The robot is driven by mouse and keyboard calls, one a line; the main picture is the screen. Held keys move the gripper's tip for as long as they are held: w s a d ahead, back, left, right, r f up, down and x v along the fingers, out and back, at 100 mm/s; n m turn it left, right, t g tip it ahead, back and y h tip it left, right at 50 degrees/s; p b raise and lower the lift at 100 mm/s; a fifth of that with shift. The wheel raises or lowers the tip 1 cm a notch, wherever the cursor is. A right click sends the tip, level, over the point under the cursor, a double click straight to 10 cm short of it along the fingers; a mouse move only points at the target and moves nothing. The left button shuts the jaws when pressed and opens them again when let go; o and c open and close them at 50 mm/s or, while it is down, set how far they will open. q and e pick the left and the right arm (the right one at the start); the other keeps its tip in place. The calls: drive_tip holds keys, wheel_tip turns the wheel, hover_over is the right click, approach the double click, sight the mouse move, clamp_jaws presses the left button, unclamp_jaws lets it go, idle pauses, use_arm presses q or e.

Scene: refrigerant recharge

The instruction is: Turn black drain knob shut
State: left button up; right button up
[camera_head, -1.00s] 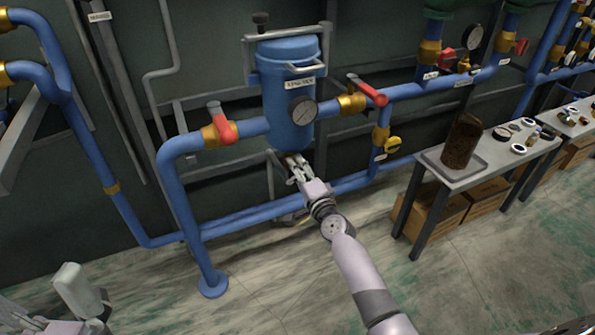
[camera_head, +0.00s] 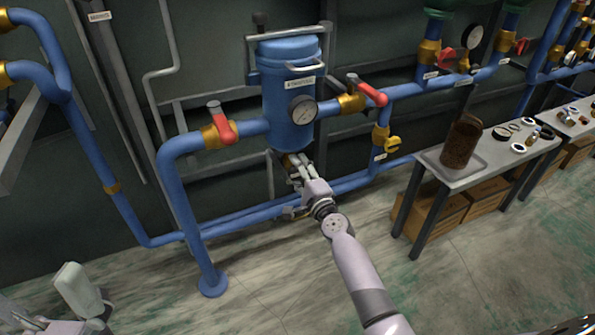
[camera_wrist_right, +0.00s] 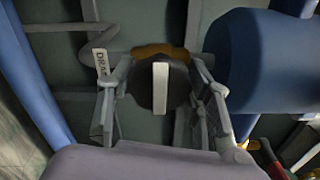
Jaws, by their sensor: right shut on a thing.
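The black drain knob (camera_wrist_right: 172,90) with a pale bar across its face shows in the right wrist view, in front of a brass fitting (camera_wrist_right: 160,50). My right gripper (camera_wrist_right: 165,95) has one finger on each side of the knob and is shut on it. The pale bar stands near upright in that view. In the head view my right gripper (camera_head: 297,167) is under the blue filter vessel (camera_head: 290,95), and it mostly hides the knob. My left gripper (camera_head: 30,322) is at the bottom left corner, cut off by the frame edge; its fingers are unclear.
A tag reading "DRAIN" (camera_wrist_right: 101,63) hangs beside the knob. Blue pipes with red-handled valves (camera_head: 221,125) flank the vessel. A lower blue pipe (camera_head: 345,186) runs behind my right gripper. A table (camera_head: 480,165) with small parts stands at right.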

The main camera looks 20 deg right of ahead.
drive_tip(key=o, duration=1.2)
drive_tip(key=shift+c, duration=0.2)
drive_tip(key=shift+s, duration=0.1)
drive_tip(key=s, duration=1.2)
drive_tip(key=shift+d, duration=0.45)
drive_tip(key=shift+w, duration=0.1)
